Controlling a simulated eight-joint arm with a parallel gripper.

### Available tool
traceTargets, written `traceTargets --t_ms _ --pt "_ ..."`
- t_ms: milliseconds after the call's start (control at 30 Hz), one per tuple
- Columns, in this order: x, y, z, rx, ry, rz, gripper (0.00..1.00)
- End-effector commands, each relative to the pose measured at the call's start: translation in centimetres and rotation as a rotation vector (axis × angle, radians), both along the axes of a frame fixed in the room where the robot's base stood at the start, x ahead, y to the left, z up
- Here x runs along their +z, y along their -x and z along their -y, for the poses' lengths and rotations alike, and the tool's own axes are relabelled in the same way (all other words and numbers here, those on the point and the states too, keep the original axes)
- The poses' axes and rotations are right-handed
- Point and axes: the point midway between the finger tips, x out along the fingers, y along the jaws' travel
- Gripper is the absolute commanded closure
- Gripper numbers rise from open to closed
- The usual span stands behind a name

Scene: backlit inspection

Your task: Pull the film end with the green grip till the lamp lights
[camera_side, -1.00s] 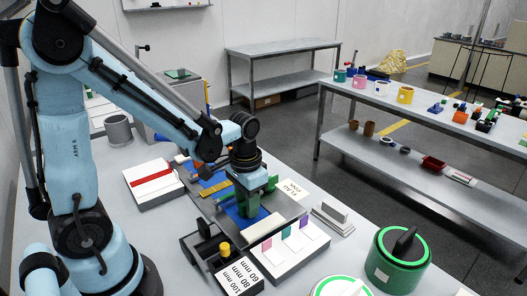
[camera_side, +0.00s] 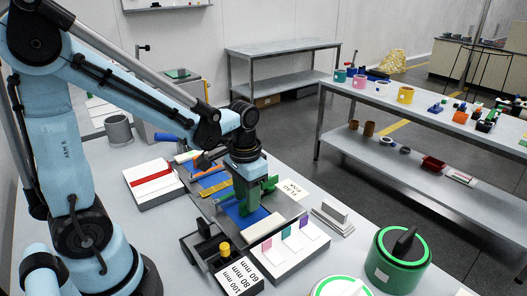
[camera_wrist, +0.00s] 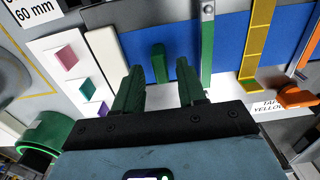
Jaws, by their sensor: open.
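In the wrist view my gripper (camera_wrist: 160,82) is open, its two dark green fingers spread apart. A small upright green grip (camera_wrist: 159,62) shows in the gap between the fingertips, over a blue panel (camera_wrist: 228,60). No contact with either finger is visible. A longer green strip (camera_wrist: 207,45) with a silver round fitting lies just right of it. In the side view my gripper (camera_side: 256,198) is low over the blue part of the bench fixture, and its fingers largely hide the grip. I cannot make out the lamp or its state.
In the wrist view a yellow strip (camera_wrist: 260,30) and an orange grip (camera_wrist: 297,97) lie to the right. In the side view a green-and-black round knob (camera_side: 398,260) stands at the front right.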

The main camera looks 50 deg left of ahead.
Motion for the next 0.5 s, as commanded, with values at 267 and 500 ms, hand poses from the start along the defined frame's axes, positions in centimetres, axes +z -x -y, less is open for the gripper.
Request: traceTargets --t_ms 267,500 --pt "2.1 0.0 0.0 0.0 0.0 0.0 0.6" --pt "3.8 0.0 0.0 0.0 0.0 0.0 0.6"
